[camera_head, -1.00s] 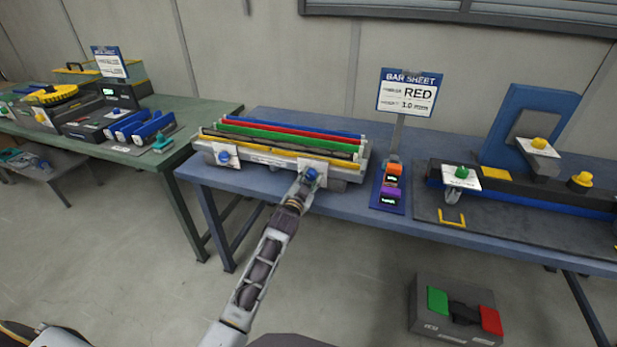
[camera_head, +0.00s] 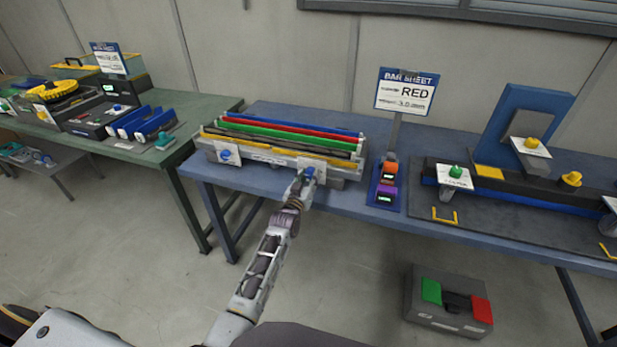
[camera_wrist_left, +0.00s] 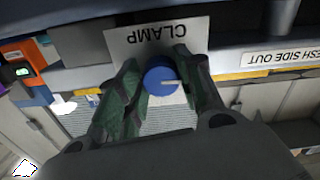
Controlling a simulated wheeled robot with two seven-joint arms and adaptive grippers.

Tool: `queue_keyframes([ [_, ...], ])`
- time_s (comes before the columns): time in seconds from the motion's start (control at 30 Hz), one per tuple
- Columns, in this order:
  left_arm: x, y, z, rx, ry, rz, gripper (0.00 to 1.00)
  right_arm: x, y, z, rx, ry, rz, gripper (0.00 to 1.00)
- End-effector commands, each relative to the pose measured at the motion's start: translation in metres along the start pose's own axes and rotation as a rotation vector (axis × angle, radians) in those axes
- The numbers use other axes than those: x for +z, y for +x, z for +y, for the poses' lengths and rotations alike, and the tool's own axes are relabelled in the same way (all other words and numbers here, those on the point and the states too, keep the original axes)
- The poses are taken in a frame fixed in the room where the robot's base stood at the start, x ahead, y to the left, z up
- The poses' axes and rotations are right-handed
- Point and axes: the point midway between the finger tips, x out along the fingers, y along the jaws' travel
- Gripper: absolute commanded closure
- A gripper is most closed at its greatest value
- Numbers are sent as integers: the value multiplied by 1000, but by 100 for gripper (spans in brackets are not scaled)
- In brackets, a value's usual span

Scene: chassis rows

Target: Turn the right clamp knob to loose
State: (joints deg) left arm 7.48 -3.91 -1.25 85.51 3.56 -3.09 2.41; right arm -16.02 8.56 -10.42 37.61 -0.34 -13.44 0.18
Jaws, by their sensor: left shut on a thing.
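The right clamp knob is blue and sits on a white plate at the right end of the bar rack's front; it shows in the head view (camera_head: 309,172). In the left wrist view the knob (camera_wrist_left: 160,77) is between my fingers, with a pale pointer line on its face toward the picture's right. The plate (camera_wrist_left: 180,38) beside it reads CLAMP, upside down. My left gripper (camera_wrist_left: 158,84) is shut on this knob, and also shows at the rack in the head view (camera_head: 304,178). The left clamp knob (camera_head: 226,155), also blue, stands free. My right gripper is not in view.
The rack holds several coloured bars (camera_head: 290,137) on the blue table (camera_head: 265,183). A sign reading RED (camera_head: 405,92) stands right of it, above orange and purple devices (camera_head: 388,183). A black fixture (camera_head: 515,185) fills the table's right. A grey box (camera_head: 447,305) is on the floor.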

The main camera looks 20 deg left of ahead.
Motion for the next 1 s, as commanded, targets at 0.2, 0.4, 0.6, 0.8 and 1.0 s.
queue_keyframes([
  [0.2,3,-1,0,-1,-8,-5,88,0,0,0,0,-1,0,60],
  [0.4,3,-1,0,-1,-7,-5,62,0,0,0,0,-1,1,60],
  [0.6,2,0,0,0,-6,-3,42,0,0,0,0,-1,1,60],
  [0.8,1,0,0,0,-6,-1,42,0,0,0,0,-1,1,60],
  [1.0,1,-2,0,0,-6,-1,42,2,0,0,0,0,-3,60],
])
